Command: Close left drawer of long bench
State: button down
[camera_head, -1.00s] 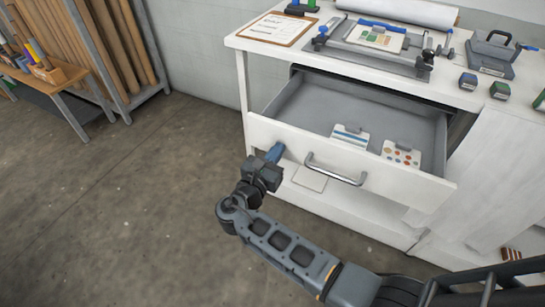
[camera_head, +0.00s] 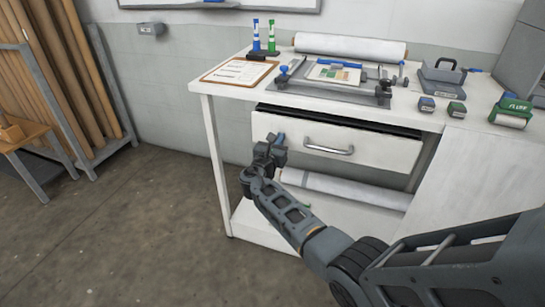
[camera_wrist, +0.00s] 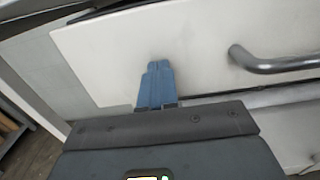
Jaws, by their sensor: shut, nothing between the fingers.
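The left drawer (camera_head: 385,150) of the long bench (camera_head: 219,170) has a white front with a metal bar handle (camera_head: 328,149). Its front now sits close under the bench top, with a dark gap along its upper edge; its inside is hidden. My gripper (camera_head: 279,140) is at the left part of the drawer front, left of the handle. In the wrist view the shut blue fingers (camera_wrist: 157,85) point at the white front, at or very near it, with the handle (camera_wrist: 270,63) to their right.
A paper roll (camera_head: 345,188) lies on the shelf below the drawer. The bench top holds a clipboard (camera_head: 238,71), two markers, a press frame (camera_head: 335,84) and small boxes. A rack of long rolls (camera_head: 75,80) stands at left. The floor between is clear.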

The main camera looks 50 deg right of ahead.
jog(key=shift+b+x, duration=0.35)
jog(key=shift+x, duration=0.85)
jog(key=shift+d+r, duration=0.15)
jog(key=shift+r, duration=0.1)
